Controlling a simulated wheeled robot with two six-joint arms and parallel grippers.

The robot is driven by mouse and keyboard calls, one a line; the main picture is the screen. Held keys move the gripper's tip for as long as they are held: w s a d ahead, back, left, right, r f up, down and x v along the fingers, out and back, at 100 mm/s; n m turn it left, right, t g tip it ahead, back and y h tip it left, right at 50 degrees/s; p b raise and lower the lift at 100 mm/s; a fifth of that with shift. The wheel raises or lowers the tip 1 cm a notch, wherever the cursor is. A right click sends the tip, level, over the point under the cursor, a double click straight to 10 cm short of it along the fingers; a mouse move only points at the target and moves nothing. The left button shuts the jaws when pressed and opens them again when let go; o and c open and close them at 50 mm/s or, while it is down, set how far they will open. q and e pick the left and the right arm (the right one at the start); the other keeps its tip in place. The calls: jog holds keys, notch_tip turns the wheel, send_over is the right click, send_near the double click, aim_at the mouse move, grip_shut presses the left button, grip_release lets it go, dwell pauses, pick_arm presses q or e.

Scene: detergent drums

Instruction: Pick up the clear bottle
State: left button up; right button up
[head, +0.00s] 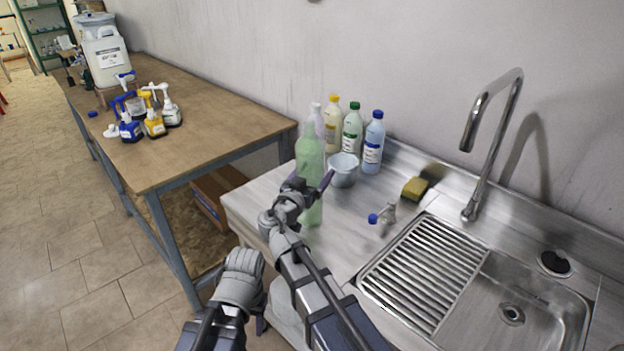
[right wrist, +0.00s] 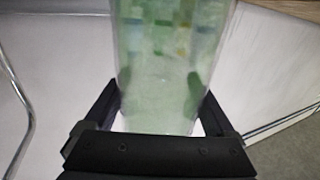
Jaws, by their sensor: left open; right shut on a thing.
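The clear bottle (head: 310,158), tall and green-tinted, stands upright at the left end of the steel sink counter (head: 345,233). My right gripper (head: 312,186) is shut around its lower half. In the right wrist view the see-through green bottle (right wrist: 165,75) fills the space between the fingers of my right gripper (right wrist: 160,115). I cannot tell whether its base touches the counter. My left gripper (head: 260,310) is low, left of my right arm and in front of the counter. It is open and apart from the bottle; its fingers are mostly hidden.
Behind the bottle stand a pale bottle (head: 317,116), a yellow-capped bottle (head: 333,128), a green-capped bottle (head: 352,130), a blue-capped bottle (head: 373,145) and a bowl (head: 343,172). A blue-tipped spray head (head: 385,214), sponge (head: 415,188) and faucet (head: 491,140) are right. A wooden table (head: 185,150) is left.

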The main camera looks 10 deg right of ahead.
aim_at(315, 140)
jog(key=shift+r, duration=0.15)
notch_tip(315, 140, up, 10)
jog(key=p, duration=1)
